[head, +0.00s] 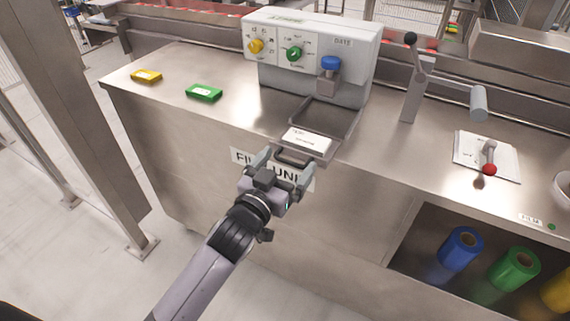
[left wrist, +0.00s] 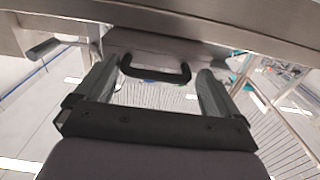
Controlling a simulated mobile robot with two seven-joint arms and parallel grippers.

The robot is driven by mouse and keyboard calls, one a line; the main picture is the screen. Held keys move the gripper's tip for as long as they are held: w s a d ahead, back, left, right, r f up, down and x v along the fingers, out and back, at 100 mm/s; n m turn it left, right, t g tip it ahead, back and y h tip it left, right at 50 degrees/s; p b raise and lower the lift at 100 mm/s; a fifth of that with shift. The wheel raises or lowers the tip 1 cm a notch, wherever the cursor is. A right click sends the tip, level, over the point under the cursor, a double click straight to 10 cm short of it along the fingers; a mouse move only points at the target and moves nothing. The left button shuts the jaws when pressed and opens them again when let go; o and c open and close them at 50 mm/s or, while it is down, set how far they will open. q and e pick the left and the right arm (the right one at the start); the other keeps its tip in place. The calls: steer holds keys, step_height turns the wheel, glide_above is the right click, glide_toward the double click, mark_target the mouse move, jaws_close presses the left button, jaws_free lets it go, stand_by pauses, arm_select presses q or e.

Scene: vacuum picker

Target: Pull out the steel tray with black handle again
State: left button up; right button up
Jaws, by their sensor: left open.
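The steel tray (head: 328,152) sits at the front edge of the steel counter, below the grey machine, with a white labelled pack (head: 307,140) on it. Its black handle (head: 293,160) points toward me over the counter edge. My left gripper (head: 283,167) is open, with its fingers on either side of the handle. In the left wrist view the handle (left wrist: 155,76) shows between the two open fingers (left wrist: 155,88), which look apart from it. My right gripper is in neither view.
The machine (head: 312,55) has yellow, green and blue knobs. A yellow block (head: 146,76) and a green block (head: 204,93) lie on the counter's left. A crank lever (head: 415,90) and a paper with a red-knobbed lever (head: 488,160) are at right. Film rolls (head: 461,248) sit in a lower shelf.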

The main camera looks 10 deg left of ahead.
arm_select(q)
steer(key=v, duration=0.7)
steer(key=shift+r, duration=0.1)
stand_by(0.5)
steer(key=s+a+f+g+y, duration=0.1)
steer(key=s+a+f+g, duration=0.1)
steer(key=s+a+f, duration=0.2)
steer(key=s+a+f+n+g+y, duration=0.1)
steer(key=s+a+f+g, duration=0.1)
steer(key=s+f, duration=0.5)
steer(key=s+a+f+g+y, duration=0.2)
steer(key=s+a+f, duration=0.3)
steer(key=f, duration=0.5)
steer(key=shift+s+a+n+g, duration=0.3)
steer(key=shift+s, duration=0.3)
